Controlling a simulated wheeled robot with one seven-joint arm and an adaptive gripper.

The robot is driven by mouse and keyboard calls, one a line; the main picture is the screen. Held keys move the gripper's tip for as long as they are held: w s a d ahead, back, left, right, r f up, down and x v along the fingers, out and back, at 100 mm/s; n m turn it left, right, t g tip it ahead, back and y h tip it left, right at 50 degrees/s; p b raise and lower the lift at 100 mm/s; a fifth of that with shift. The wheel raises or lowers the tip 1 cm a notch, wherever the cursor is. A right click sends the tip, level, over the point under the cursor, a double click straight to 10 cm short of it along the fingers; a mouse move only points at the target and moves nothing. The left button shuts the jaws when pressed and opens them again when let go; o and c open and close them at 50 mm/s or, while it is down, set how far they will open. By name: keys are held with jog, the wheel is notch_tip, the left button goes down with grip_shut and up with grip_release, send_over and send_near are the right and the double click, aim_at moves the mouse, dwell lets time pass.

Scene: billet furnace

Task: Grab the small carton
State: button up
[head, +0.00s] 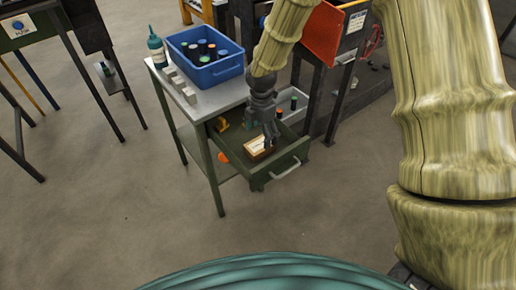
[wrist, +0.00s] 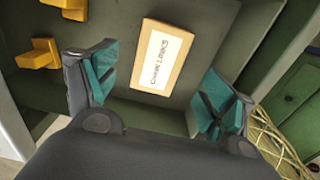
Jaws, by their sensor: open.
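The small carton (wrist: 157,60) is a flat brown box with a white printed label. It lies on the floor of an open green drawer, and in the head view the carton (head: 257,149) sits near the drawer's front left. My gripper (wrist: 155,98) is open, with its teal-padded fingers apart and nothing between them that I can see held. In the wrist view the carton lies ahead of the gap between the fingers. In the head view my gripper (head: 264,136) reaches down into the drawer, close beside the carton and partly covering it.
The drawer (head: 288,158) is pulled out from a metal work table (head: 212,92) bearing a blue crate (head: 205,62) of bottles, a teal bottle (head: 156,50) and grey blocks. Yellow pieces (wrist: 40,54) lie left of the carton. The drawer walls are close around.

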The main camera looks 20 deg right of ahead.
aim_at(260, 144)
jog(key=shift+a+f, duration=0.15)
jog(key=shift+f, duration=2.85)
jog(key=c, duration=1.4)
